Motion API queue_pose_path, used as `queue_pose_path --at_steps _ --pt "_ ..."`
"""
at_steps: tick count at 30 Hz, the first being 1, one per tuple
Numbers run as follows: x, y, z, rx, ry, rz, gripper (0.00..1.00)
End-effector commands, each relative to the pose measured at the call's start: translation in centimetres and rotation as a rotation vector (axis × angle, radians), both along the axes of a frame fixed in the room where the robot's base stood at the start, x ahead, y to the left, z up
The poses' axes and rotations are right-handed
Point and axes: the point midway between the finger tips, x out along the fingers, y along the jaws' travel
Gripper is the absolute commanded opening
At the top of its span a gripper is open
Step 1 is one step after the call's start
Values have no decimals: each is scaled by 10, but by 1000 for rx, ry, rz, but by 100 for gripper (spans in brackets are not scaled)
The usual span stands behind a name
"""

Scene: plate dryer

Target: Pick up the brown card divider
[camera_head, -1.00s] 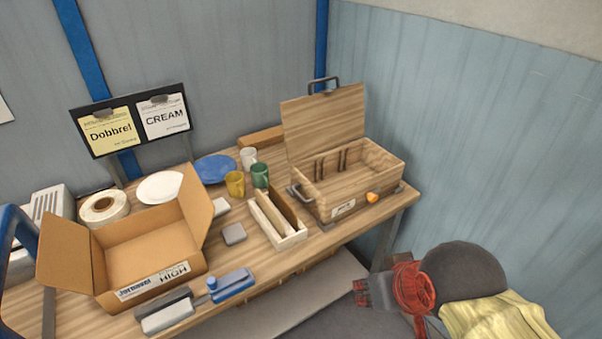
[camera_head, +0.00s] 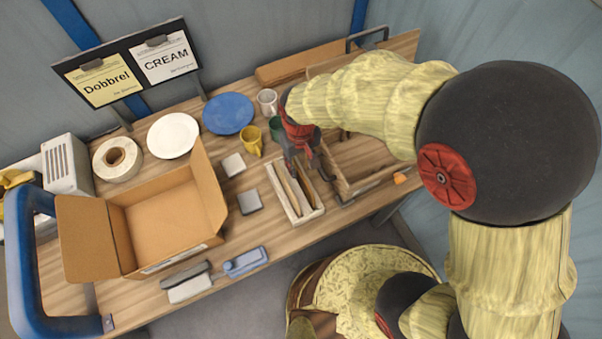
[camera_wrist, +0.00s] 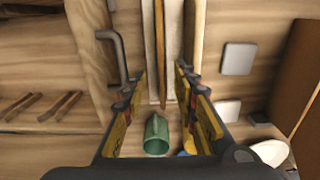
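The brown card divider (camera_head: 301,187) stands on edge in a narrow pale wooden tray (camera_head: 318,212) on the workbench. In the wrist view it is a thin brown strip (camera_wrist: 160,55) running lengthwise in the tray. My gripper (camera_head: 305,172) is over the back end of the tray, partly hidden by my arm in the head view. In the wrist view my gripper (camera_wrist: 163,95) is open, with the divider's end between the lines of its two fingers. Nothing is held. I cannot tell the height of the fingertips above the divider.
A second, paler divider (camera_head: 284,184) stands beside it. A green mug (camera_wrist: 157,135) is close behind the tray. A yellow mug (camera_head: 251,141) and grey square pieces (camera_head: 249,202) are to the left. The wooden case (camera_head: 372,178) is close on the right. A cardboard box (camera_head: 162,222) stands farther left.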

Motion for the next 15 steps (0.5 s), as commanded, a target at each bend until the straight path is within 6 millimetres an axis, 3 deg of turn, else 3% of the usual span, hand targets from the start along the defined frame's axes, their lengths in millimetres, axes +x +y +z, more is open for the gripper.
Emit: queue_pose_path --at_steps 15 --pt "-4 0 -55 -3 5 2 29"
